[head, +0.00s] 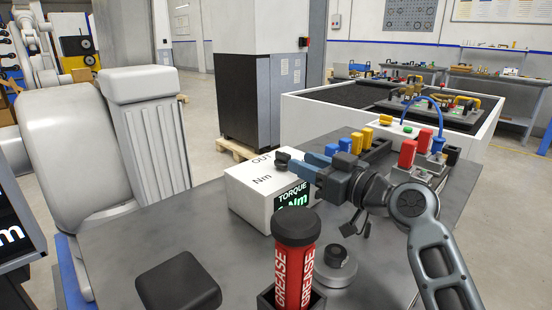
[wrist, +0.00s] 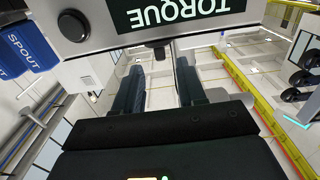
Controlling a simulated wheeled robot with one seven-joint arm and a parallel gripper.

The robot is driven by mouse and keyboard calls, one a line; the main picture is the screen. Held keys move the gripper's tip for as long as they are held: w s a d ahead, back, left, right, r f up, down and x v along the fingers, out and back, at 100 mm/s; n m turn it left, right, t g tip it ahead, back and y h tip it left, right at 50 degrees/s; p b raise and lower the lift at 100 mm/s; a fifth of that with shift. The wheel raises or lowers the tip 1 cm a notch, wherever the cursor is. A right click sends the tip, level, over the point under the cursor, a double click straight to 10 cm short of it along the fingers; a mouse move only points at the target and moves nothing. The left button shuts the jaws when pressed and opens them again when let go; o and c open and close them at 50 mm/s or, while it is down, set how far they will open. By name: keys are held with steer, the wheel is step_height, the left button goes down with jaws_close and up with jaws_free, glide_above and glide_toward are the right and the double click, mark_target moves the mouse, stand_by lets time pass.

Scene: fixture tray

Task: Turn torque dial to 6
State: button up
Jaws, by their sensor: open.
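A white box (head: 252,200) stands on the grey table, marked OUT and Nm. Its dark TORQUE display (head: 293,199) is partly covered at the bottom by the grease tube, so its number cannot be read. A black knob (head: 281,159) shows at the box's top edge, by the fingertips. My gripper (head: 303,166) is open with blue fingers, over the box's right side. The wrist view shows the display (wrist: 185,12) upside down, a round black knob (wrist: 73,25) left of it, and a dark stub (wrist: 156,52) between my fingertips. Contact cannot be told.
A red grease tube (head: 295,262) stands upright in front of the box. A round grey part (head: 336,264) is beside it and a black block (head: 178,280) is at front left. Yellow, blue and red parts stand behind my arm.

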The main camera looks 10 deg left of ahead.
mark_target(283, 153)
steer(key=x, duration=0.7)
steer(key=shift+a+p, duration=0.1)
steer(key=shift+p, duration=0.25)
jaws_close()
